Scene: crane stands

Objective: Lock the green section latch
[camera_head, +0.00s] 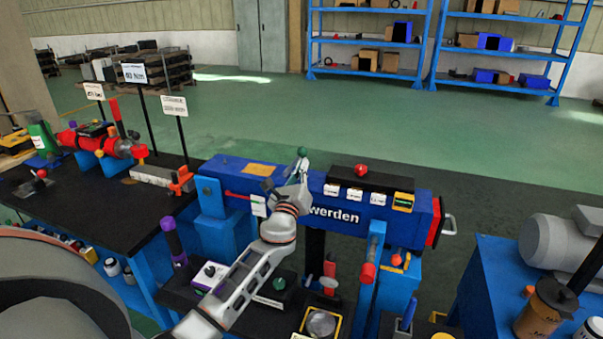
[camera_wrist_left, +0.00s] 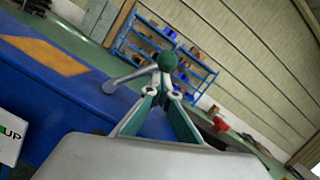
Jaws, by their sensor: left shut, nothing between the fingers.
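The green section latch has a green ball knob (camera_head: 302,150) on top of the blue crane section (camera_head: 325,188). In the left wrist view the knob (camera_wrist_left: 167,61) is at the end of a grey lever (camera_wrist_left: 130,76) that slants down left to a round pivot on the blue section. My left gripper (camera_head: 300,166) is at the latch, shut and empty. In the left wrist view its fingertips (camera_wrist_left: 165,84) come together just below the knob; I cannot tell whether they touch it. My right gripper is not in view.
A red knob (camera_head: 361,169) on a black box with several labels stands right of the latch. A white sign with UP (camera_wrist_left: 10,133) is at the left in the wrist view. A black-topped bench (camera_head: 90,205) with red parts is at the left. A grey motor (camera_head: 560,243) stands at the right.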

